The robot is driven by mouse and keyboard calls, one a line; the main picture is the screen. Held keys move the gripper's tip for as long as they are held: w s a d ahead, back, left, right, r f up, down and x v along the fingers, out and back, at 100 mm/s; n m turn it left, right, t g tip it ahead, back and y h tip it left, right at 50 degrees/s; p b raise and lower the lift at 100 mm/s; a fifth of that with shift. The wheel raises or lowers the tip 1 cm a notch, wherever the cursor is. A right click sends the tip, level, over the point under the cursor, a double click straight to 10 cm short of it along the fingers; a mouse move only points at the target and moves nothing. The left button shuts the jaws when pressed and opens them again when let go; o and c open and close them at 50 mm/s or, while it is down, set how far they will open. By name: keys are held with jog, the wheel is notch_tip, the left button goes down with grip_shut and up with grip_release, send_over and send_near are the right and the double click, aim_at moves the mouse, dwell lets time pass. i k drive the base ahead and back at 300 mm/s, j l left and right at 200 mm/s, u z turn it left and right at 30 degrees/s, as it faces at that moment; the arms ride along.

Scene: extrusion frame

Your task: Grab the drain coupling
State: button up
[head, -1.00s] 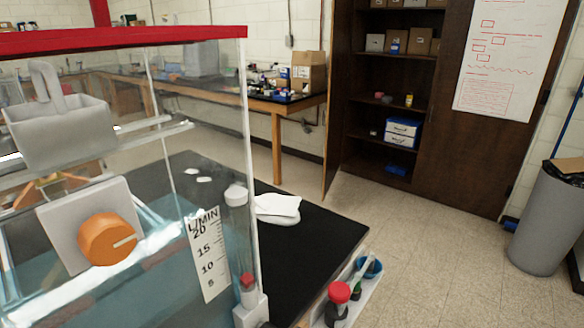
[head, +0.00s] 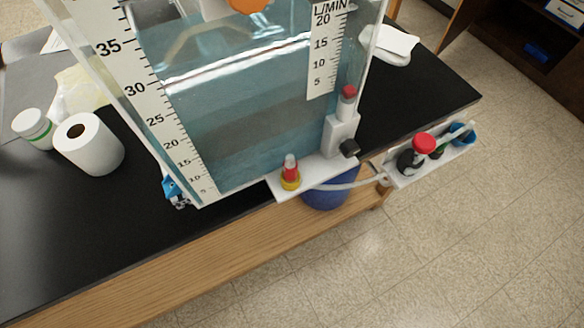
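No part is clearly marked as the drain coupling. A small red fitting with a yellow base (head: 290,173) stands upright on a white ledge (head: 310,177) at the front bottom corner of the clear water tank (head: 235,110). A pale hose (head: 350,185) runs from near it to the right. I cannot tell which of these is the drain coupling. My gripper is not in view.
A white side shelf (head: 437,160) holds a red-topped black item (head: 419,150) and a blue cup (head: 463,132). A blue round container (head: 330,190) is below the ledge. A paper roll (head: 88,143) and lidded white tub (head: 34,127) stand on the black bench (head: 60,235). The floor in front is clear.

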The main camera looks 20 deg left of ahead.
aim_at(290, 165)
jog(key=u, duration=1.45)
jog(key=k+l+u, duration=0.35)
jog(key=k+u, duration=0.25)
jog(key=u, duration=0.15)
